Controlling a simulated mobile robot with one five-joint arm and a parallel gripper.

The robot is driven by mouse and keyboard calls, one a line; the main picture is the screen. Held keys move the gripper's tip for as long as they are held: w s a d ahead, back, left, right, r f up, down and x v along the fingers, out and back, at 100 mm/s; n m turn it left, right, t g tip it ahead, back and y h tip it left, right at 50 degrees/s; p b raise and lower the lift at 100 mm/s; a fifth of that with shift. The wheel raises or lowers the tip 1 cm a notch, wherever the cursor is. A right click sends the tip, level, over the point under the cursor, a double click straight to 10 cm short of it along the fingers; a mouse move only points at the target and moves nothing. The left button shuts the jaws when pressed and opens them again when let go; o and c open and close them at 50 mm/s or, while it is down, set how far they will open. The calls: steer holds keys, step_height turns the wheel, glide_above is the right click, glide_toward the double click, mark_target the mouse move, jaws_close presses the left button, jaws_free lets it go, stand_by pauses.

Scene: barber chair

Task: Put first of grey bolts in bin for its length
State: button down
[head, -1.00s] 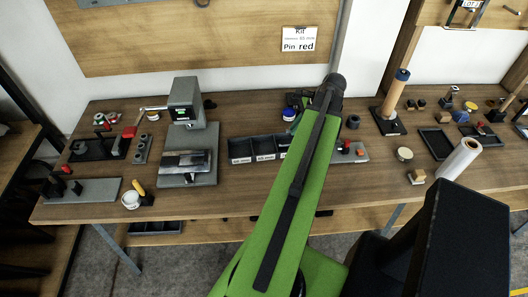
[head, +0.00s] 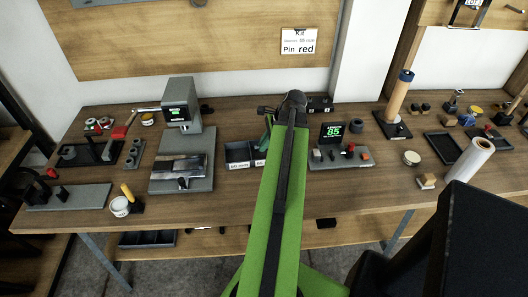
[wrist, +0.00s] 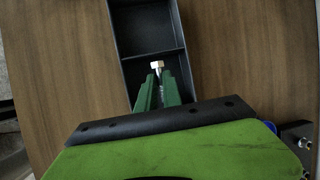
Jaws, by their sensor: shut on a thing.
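My gripper (wrist: 159,85) is shut on a grey bolt (wrist: 157,65), whose bright head shows at the fingertips in the wrist view. The bolt is over the dark divided bin (wrist: 146,38), near a divider between two compartments; its height above the floor of the bin is unclear. In the head view the bin (head: 238,153) stands on the bench with white length labels on its front, partly hidden by my arm. The bolt is not distinguishable there. A small display (head: 332,132) to the right of my arm shows 85 in green.
A grey press-like device (head: 183,125) stands left of the bin. A grey block with knobs (head: 340,158) lies under the display. A tall roll on a stand (head: 397,98) and a black tray (head: 442,147) are at right. Clear wood lies in front of the bin.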

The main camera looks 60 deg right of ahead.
mark_target(260, 155)
step_height(260, 155, down, 3)
steer(key=shift+f+b, duration=0.1)
steer(key=shift+b, duration=0.85)
steer(key=shift+r, duration=0.25)
steer(key=shift+f, duration=0.25)
steer(key=c, duration=1.8)
jaws_free()
steer(key=shift+r, duration=0.15)
steer(key=shift+s+r+p, duration=0.1)
steer(key=shift+r+p, duration=0.2)
steer(key=shift+p, duration=0.15)
steer(key=p+v, duration=1)
steer(key=v, duration=0.1)
steer(key=shift+s+d+r, duration=0.1)
steer(key=shift+s+r, duration=0.05)
steer(key=shift+r, duration=0.1)
